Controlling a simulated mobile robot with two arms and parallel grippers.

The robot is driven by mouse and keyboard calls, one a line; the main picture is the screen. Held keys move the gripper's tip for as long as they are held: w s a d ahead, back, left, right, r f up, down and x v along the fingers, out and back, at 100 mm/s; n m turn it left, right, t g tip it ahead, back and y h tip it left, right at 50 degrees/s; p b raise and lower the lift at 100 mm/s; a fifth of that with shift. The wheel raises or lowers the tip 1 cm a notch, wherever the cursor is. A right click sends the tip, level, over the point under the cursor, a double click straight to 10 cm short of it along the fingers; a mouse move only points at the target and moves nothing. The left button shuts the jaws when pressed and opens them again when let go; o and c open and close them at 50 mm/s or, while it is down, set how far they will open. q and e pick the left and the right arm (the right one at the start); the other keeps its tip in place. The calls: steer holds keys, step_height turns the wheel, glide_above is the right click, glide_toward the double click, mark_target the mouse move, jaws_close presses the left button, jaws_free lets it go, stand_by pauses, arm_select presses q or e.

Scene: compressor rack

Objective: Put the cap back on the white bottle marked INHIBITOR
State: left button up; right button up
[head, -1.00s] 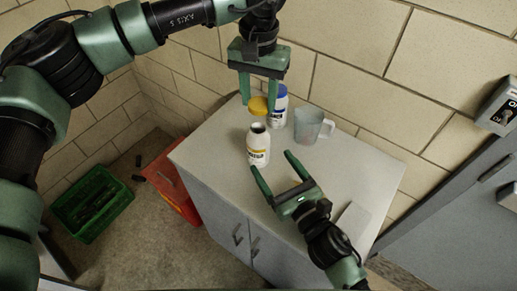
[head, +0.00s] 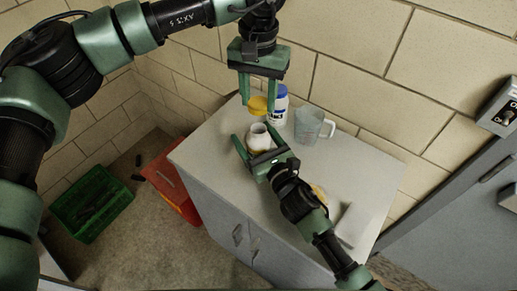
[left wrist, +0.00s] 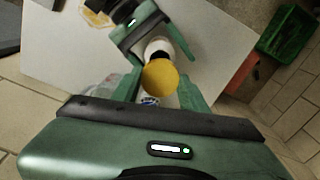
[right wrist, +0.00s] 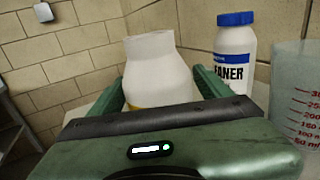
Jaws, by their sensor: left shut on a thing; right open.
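My left gripper (head: 259,98) is shut on the yellow cap (head: 258,105) and holds it above the open white bottle (head: 257,133). In the left wrist view, the cap (left wrist: 160,78) covers part of the bottle (left wrist: 158,47). My right gripper (head: 257,147) is open, with its fingers on either side of the bottle. In the right wrist view the uncapped bottle (right wrist: 158,72) stands between the fingers, a yellow label edge showing low down. I cannot tell whether the fingers touch it. Its printed name is hidden. The cap is apart from the bottle's mouth.
A white bottle with a blue cap (right wrist: 235,55), its label ending in "EANER", stands close behind. A clear measuring jug (head: 308,127) is right of it. A pale flat item (head: 346,222) lies at the cabinet's right. A green crate (head: 92,205) and red box (head: 168,183) are on the floor.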

mark_target(258, 114)
jaws_close()
arm_select(q)
steer(key=shift+f, duration=2.45)
steer(key=shift+f, duration=0.1)
steer(key=shift+f, duration=0.8)
steer(key=shift+f, duration=0.55)
